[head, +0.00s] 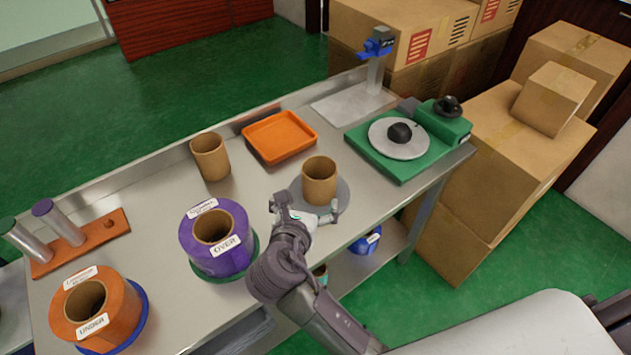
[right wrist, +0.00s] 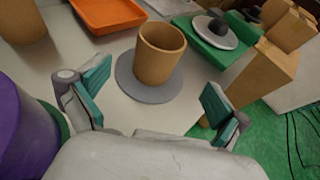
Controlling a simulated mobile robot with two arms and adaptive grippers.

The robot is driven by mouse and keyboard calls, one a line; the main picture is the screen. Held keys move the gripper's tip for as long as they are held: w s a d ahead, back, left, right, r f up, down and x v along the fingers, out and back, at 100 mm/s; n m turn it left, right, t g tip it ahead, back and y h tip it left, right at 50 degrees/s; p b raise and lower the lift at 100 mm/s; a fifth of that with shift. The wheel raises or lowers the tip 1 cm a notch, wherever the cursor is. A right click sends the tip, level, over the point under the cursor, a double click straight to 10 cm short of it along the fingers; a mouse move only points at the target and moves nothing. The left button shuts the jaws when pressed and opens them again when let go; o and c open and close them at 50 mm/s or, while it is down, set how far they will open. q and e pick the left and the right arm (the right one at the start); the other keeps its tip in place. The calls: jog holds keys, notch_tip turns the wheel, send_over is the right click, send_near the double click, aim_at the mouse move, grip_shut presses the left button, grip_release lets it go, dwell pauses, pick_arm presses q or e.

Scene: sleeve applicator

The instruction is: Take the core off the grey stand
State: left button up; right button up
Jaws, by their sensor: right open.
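A brown cardboard core (head: 319,181) stands upright on the round grey stand (head: 340,192) near the front edge of the metal table. My right gripper (head: 308,214) is open and empty, at the near side of the core. In the right wrist view the core (right wrist: 160,53) stands on the grey disc (right wrist: 130,87), beyond and between the spread teal fingertips (right wrist: 155,90), apart from them. My left gripper is not in view.
A second core (head: 210,157) stands behind left. A purple roll (head: 240,233) and an orange roll (head: 120,308) lie to the left. An orange tray (head: 279,137) is behind the stand. A green machine (head: 384,170) sits at the right.

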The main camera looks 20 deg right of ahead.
aim_at(322, 167)
jog(key=x, duration=1.3)
jog(key=shift+w+d+f, duration=0.15)
jog(key=shift+w, duration=0.05)
jog(key=c, duration=1)
